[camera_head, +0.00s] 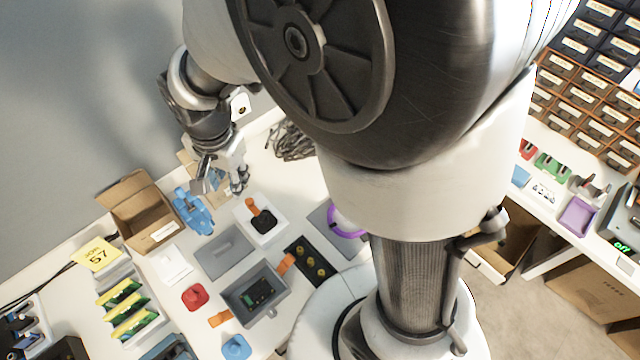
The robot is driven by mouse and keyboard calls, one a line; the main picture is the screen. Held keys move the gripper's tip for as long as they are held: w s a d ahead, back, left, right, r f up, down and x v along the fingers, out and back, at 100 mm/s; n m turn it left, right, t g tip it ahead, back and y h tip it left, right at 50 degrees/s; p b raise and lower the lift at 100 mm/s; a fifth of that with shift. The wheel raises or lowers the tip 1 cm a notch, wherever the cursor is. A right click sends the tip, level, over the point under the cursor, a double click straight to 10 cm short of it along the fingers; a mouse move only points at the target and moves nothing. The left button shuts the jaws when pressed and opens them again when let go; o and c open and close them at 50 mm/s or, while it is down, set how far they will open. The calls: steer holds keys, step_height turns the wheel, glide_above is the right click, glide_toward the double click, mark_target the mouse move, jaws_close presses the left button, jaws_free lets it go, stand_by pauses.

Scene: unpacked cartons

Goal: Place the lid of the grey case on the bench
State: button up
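The grey case (237,308) stands open on the white bench, with a dark and green board inside it. A flat grey plate (222,252) that looks like its lid lies on the bench just behind the case, apart from it. My gripper (222,186) is above the back of the bench, beyond the plate and to the right of a blue clamp-like object (192,211). Its fingers look spread apart, with no lid between them. Part of the bench is hidden behind my arm.
A white box with a black and orange tool (262,221) and a black tray with yellow knobs (312,258) stand right of the plate. A cardboard carton (137,204), a white box (171,264) and a red object (195,297) are left. Black cables (290,142) lie behind.

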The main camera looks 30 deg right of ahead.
steer(key=s+d+r+n+t, duration=0.1)
steer(key=s+d+r+n, duration=0.3)
steer(key=s, duration=0.4)
steer(key=s+d+r+n+t, duration=0.1)
steer(key=s+d+r+n, duration=0.4)
steer(key=s+d+r, duration=0.2)
steer(key=shift+s+d+r+t+h, duration=0.35)
steer(key=shift+s+r, duration=0.2)
steer(key=shift+s, duration=0.7)
steer(key=shift+a, duration=0.1)
